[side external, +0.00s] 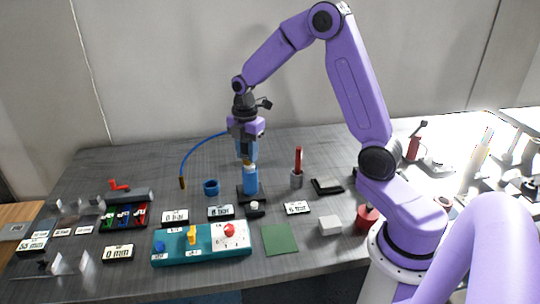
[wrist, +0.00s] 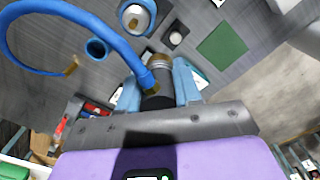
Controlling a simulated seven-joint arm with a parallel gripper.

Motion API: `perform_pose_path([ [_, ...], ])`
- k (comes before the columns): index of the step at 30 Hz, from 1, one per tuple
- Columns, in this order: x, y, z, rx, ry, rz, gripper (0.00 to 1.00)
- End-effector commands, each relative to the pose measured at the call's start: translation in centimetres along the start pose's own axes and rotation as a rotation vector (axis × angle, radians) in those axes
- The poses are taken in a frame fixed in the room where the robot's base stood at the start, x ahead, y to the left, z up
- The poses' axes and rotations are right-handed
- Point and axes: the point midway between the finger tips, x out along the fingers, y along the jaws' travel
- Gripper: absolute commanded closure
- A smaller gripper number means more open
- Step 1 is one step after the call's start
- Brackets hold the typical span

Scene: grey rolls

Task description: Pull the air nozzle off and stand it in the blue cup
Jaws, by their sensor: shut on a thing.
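My gripper (wrist: 157,92) is shut on what looks like the air nozzle (wrist: 161,69), a short grey-brown cylinder between the light-blue fingers. A blue hose (wrist: 108,22) meets it at a brass fitting and loops left; its other brass end hangs free. In the side view my gripper (side external: 247,155) points down just above a blue bottle-like post (side external: 250,181) on a black base. I cannot tell whether the nozzle touches the post; the fingers hide much of it. The blue cup (side external: 211,187) stands left of the post, open upward, and shows in the wrist view (wrist: 97,49).
A grey cylinder with a red rod (side external: 298,168) stands right of the post. A small knob box (side external: 255,208) and white label cards are in front. A teal panel (side external: 201,244) and green mat (side external: 280,239) lie nearer. The back left of the table is clear apart from the hose.

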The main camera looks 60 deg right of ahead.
Motion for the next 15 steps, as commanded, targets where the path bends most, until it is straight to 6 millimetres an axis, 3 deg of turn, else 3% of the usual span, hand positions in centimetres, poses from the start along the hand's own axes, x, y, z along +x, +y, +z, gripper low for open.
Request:
perform_pose_path([
  [1, 0.4, 1.6, -0.1, -0.001, 0.0, 0.0, 1.0],
  [6, 1.7, 6.2, -0.4, -0.001, 0.0, -0.002, 1.0],
  [15, 4.5, 12.5, -0.8, 0.0, 0.0, -0.002, 1.0],
])
